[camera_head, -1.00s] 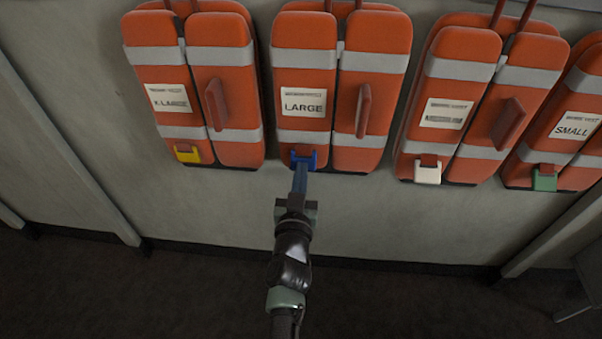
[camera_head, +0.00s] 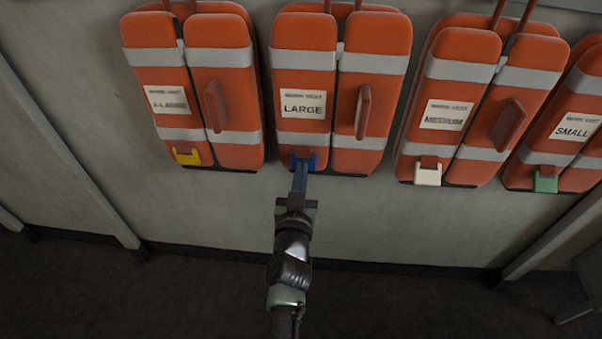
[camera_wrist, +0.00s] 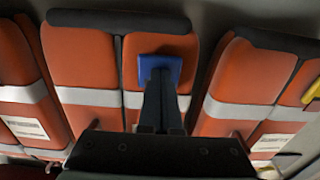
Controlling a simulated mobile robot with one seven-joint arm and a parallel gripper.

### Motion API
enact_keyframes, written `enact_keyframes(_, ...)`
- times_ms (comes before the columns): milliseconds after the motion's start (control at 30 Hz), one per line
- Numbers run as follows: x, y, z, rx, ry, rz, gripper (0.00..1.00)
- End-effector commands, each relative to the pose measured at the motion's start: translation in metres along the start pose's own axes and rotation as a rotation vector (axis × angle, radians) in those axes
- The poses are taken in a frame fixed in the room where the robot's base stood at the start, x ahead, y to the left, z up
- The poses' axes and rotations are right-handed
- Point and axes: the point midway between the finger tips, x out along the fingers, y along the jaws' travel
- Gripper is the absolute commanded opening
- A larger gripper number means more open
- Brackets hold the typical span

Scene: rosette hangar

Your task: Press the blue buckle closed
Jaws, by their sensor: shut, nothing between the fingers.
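The blue buckle (camera_head: 311,161) is at the lower edge of the left half of the orange vest labelled LARGE (camera_head: 303,60). A small reddish-brown piece shows just above it. My gripper (camera_head: 300,170) is shut and empty, its fingers pointing up at the buckle from below. In the wrist view the blue buckle (camera_wrist: 172,66) is in front of the orange vest, and the tips of my gripper (camera_wrist: 158,78) overlap its face. The tips are at or very close to the buckle; I cannot tell whether they touch. The fingers hide part of it.
Other orange vests hang alongside: X-LARGE with a yellow buckle (camera_head: 187,157) at left, MEDIUM with a white buckle (camera_head: 428,175) and SMALL with a green buckle (camera_head: 545,183) at right. Reddish handles jut out from several vests. The wall below (camera_head: 400,225) is clear.

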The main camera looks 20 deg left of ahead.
Motion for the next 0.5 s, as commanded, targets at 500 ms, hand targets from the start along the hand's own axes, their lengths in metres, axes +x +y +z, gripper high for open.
enact_keyframes(500,-0.023,0.000,-0.001,-0.001,-0.001,0.000,0.00)
